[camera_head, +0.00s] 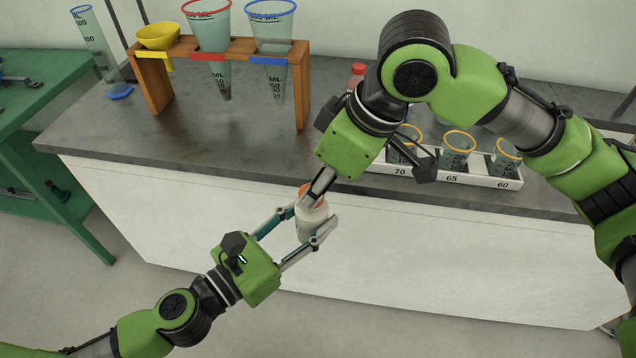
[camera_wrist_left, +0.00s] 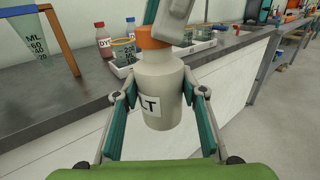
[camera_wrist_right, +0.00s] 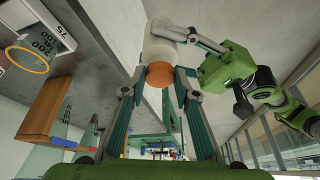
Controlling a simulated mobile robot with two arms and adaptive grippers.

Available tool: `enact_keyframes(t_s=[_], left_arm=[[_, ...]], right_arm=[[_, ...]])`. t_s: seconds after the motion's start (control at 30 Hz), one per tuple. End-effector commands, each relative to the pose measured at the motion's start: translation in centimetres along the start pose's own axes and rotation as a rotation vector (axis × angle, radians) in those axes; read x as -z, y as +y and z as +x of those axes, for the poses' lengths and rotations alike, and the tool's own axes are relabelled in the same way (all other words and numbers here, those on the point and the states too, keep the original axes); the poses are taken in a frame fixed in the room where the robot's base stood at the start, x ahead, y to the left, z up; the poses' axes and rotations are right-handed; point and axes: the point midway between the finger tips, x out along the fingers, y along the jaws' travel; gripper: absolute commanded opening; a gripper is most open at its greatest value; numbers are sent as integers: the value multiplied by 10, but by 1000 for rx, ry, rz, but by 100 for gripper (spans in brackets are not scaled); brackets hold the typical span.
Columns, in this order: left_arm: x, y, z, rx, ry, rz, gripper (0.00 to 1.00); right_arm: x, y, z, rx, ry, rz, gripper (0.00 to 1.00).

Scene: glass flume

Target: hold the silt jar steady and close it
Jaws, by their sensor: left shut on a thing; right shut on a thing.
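The silt jar is a pale bottle (camera_head: 311,226) with a label ending in "LT" in the left wrist view (camera_wrist_left: 158,88). My left gripper (camera_head: 309,218) is shut around its body and holds it upright in the air before the bench. An orange lid (camera_head: 308,190) sits on the jar's top. My right gripper (camera_head: 316,188) comes from above and is shut on the lid. The lid also shows in the right wrist view (camera_wrist_right: 160,74), against the jar (camera_wrist_right: 162,45). The frames do not show how tight the lid is.
The grey bench (camera_head: 250,150) stands behind the jar. On it are a wooden rack (camera_head: 155,88) with cones, a white tray (camera_head: 480,180) of orange-rimmed glasses and a red-capped bottle (camera_head: 357,72). A green table (camera_head: 40,85) is at left. Open floor lies in front.

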Motion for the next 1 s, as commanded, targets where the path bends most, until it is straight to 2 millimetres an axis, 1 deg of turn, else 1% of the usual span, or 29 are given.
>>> enact_keyframes(t_s=[0.5, 0.63, 0.77, 1.0], left_arm=[[0, 0, 0, 0, -1, 0, 0], [0, 0, 0, 0, -1, 0, 0], [0, 0, 0, 0, -1, 0, 0], [0, 0, 0, 0, -1, 1, 0]], right_arm=[[-4, 0, 9, -2, 0, 5, 20], [-4, -1, 9, -19, -2, 44, 20], [-4, -3, 9, -77, -1, 176, 20], [-2, -8, 10, -210, 11, 498, 19]])
